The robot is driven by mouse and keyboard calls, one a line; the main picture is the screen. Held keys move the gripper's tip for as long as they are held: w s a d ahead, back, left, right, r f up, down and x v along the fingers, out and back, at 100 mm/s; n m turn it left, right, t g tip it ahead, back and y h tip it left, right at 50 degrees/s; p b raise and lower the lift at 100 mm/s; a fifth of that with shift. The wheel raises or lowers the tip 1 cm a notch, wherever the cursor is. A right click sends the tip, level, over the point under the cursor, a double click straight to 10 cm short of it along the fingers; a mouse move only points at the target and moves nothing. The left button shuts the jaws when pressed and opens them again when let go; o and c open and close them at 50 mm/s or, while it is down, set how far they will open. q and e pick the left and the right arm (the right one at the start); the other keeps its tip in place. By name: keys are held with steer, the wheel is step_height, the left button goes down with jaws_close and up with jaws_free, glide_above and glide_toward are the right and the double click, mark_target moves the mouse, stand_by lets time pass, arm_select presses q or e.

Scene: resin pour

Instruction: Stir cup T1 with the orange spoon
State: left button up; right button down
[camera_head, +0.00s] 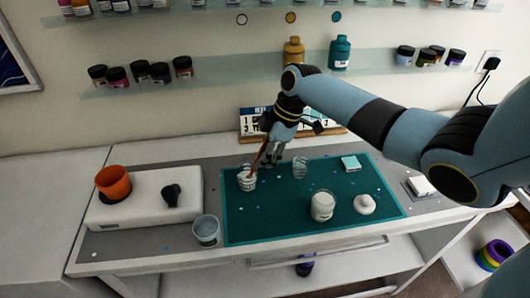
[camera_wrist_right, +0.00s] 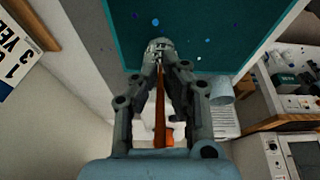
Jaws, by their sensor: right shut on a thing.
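The orange spoon (camera_head: 258,159) slants down to a small labelled cup (camera_head: 247,183) at the left part of the teal mat; its lower end appears to be at or in the cup's mouth. The cup holds pale stuff; I cannot read whether its label says T1. My right gripper (camera_head: 270,163) is above and to the right of this cup, shut on the spoon. The spoon's tip is hidden. My left gripper is not in view.
A clear cup (camera_head: 300,167) stands just right of the gripper. A white-filled jar (camera_head: 322,206), a white lid-like piece (camera_head: 365,204) and a bluish cup (camera_head: 206,231) are nearer. An orange pot (camera_head: 113,183) stands left. A calendar (camera_head: 262,123) is behind. The mat's front middle is clear.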

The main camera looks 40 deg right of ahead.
steer(key=v, duration=0.7)
steer(key=shift+d+f, duration=0.1)
steer(key=shift+d, duration=0.05)
stand_by(0.3)
step_height(320, 180, up, 5)
steer(key=shift+r, duration=0.1)
stand_by(0.4)
steer(key=shift+s, duration=0.15)
